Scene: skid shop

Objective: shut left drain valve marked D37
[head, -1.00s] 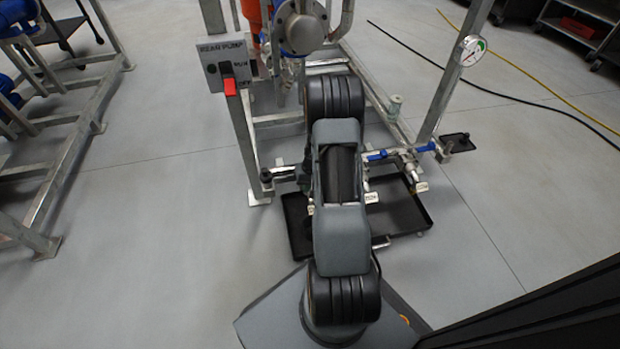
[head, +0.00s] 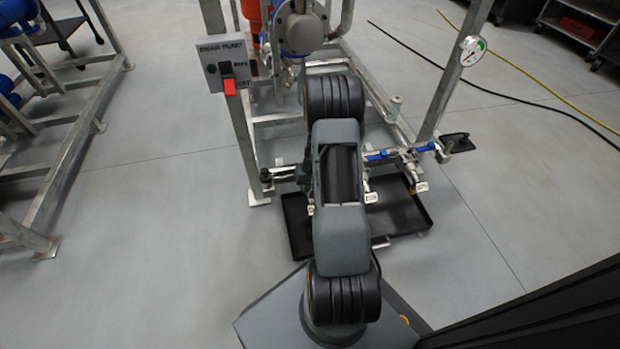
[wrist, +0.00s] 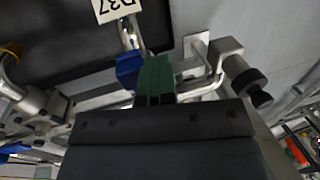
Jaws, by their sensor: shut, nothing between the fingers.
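In the wrist view a white tag reading D37 (wrist: 118,9) hangs upside down at the top edge. Below it is a blue valve handle (wrist: 128,70) on the metal drain pipe, partly covered by my gripper. My gripper (wrist: 156,62) has green fingers, shut together and empty. They stand right beside the blue handle, on its right; I cannot tell whether they touch it. In the head view my arm hides my gripper and most of this valve.
Another valve with a blue handle (head: 384,155) sits to the right, with white tags (head: 371,197) nearby. A black drip tray (head: 410,212) lies below. The skid's upright post (head: 450,80) carries a gauge (head: 471,50). A switch box (head: 222,62) stands left.

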